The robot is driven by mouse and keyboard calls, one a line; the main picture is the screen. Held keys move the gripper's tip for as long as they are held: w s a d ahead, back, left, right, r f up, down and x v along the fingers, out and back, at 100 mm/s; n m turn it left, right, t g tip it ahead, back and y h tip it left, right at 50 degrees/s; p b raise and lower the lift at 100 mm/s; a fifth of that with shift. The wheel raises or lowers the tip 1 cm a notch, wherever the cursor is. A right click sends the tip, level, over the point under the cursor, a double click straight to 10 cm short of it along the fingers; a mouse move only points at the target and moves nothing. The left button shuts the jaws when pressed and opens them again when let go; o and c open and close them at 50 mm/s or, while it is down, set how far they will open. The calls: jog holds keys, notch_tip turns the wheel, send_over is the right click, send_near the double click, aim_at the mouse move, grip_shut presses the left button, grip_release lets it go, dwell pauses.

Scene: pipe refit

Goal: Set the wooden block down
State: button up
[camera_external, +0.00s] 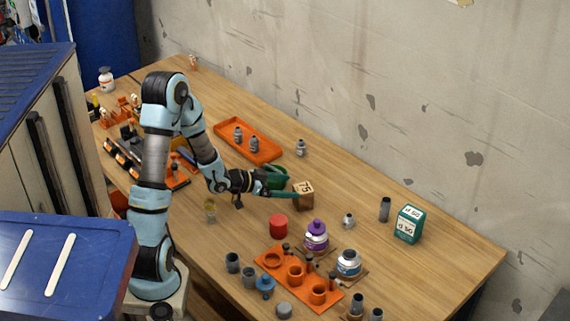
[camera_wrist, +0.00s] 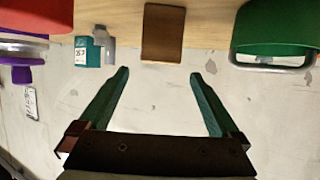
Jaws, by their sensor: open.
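The wooden block (camera_external: 304,199) stands upright on the table, with dark printed marks on its pale top. In the wrist view the block (camera_wrist: 162,32) shows as a plain brown face beyond the fingertips, lined up with the gap between them. My gripper (camera_external: 285,192) is low over the table at the block's left side. In the wrist view my gripper (camera_wrist: 158,76) has its two green fingers spread wide with nothing between them. Whether a finger touches the block cannot be told from the outside view.
A purple-topped bottle (camera_external: 316,237), an orange holder (camera_external: 272,261) and a teal box (camera_external: 409,224) lie further right. An orange tray (camera_external: 230,133) is behind. Table right of the block is fairly clear.

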jog(key=shift+v, duration=1.45)
